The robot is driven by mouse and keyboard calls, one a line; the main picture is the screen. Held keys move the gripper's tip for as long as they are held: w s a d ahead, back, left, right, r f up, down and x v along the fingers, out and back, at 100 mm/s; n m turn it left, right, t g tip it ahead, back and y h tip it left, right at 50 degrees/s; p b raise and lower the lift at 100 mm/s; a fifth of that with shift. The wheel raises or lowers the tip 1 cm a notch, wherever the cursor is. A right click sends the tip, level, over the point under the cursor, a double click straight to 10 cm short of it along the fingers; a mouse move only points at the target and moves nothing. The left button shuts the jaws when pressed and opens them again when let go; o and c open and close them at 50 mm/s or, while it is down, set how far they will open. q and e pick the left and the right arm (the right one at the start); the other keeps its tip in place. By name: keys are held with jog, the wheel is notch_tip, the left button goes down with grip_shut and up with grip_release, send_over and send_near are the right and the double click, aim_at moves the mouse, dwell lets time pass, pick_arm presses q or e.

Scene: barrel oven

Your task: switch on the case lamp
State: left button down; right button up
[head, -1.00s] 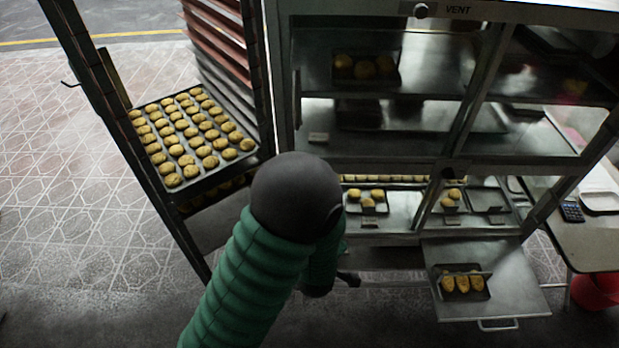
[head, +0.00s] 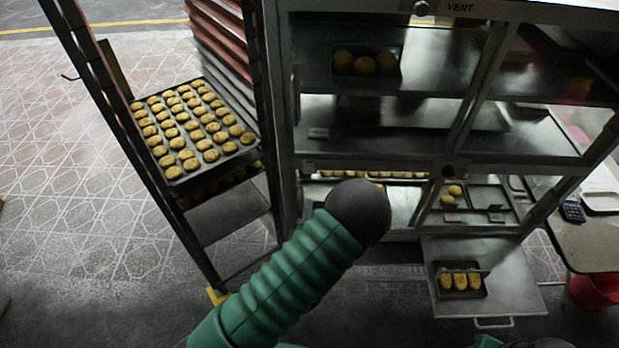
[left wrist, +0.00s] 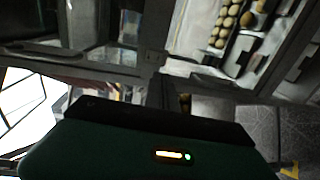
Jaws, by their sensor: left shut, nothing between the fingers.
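The glass-fronted case (head: 382,165) has metal shelves with a few buns. A round knob (head: 421,9) sits beside the word VENT on its top panel. A small dark fitting (head: 449,172) is on its middle rail; I cannot tell whether it is the lamp switch. No lamp is clearly seen lit. My left arm reaches up from below, and its dark rounded end (head: 360,212) covers part of the lower shelf. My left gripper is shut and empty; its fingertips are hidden. The left wrist view shows a dark green housing (left wrist: 110,150) close to the case frame.
A rack at left holds a tray of buns (head: 183,175). A pulled-out flap with a handle (head: 510,280) bears a small bun tray (head: 436,283) at lower right. A side table (head: 590,245) with a calculator (head: 573,211) and a red bin (head: 597,291) stand at right.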

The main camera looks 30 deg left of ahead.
aim_at(310, 172)
pick_arm(q)
jog(key=p+x, duration=0.3)
jog(key=x, duration=0.8)
jog(key=shift+w, duration=0.15)
jog(key=shift+w+a, duration=0.2)
jog(key=shift+w, duration=0.05)
